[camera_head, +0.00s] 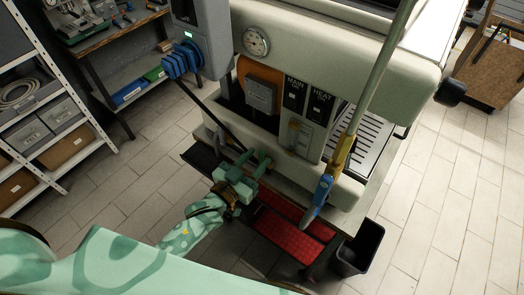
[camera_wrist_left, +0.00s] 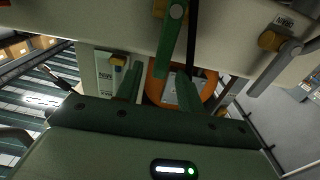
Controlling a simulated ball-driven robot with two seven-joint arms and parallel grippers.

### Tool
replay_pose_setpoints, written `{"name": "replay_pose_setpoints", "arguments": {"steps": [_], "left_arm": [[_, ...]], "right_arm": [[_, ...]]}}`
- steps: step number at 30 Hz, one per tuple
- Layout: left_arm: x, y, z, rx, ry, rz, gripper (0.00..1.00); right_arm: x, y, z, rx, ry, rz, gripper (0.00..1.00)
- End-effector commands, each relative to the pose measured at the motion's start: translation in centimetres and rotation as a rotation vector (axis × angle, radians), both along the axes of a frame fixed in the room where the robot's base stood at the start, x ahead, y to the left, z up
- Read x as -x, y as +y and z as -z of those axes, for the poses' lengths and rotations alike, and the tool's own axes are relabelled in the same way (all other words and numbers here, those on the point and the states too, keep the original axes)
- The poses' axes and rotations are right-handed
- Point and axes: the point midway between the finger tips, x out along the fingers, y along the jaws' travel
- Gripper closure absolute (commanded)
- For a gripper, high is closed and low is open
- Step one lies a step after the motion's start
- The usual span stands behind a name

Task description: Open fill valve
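I cannot read any label that marks the fill valve. In the left wrist view a green lever (camera_wrist_left: 171,45) hangs from a brass fitting (camera_wrist_left: 178,8), its end close to the space between my fingers. A grey lever (camera_wrist_left: 268,77) on a brass fitting stands further right beside a small label. My left gripper (camera_head: 254,159) is at the lower front of the boiler (camera_head: 335,40), fingers apart; in the wrist view the gripper (camera_wrist_left: 158,86) shows nothing clearly clamped. In the head view a blue handle (camera_head: 320,192) on a brass fitting hangs to its right. My right gripper is out of view.
The boiler front carries a gauge (camera_head: 256,41), an orange round part (camera_head: 258,70) and MAIN and HEAT panels (camera_head: 308,97). Shelves (camera_head: 45,110) are at left. Tiled floor is free at right.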

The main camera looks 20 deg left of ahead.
Motion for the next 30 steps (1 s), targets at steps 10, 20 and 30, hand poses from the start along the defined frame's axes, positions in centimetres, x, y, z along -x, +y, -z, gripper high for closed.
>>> {"name": "replay_pose_setpoints", "arguments": {"steps": [10,20,30], "left_arm": [[-3.0,-1.1,0.0,0.001,0.0,0.0,0.62],[-3.0,-1.1,0.0,0.0,0.001,0.0,0.92],[-3.1,-1.0,0.0,0.017,0.007,0.0,1.0]], "right_arm": [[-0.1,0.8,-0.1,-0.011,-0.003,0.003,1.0],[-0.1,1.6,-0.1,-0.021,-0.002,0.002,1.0],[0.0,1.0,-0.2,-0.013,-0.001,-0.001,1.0]]}}
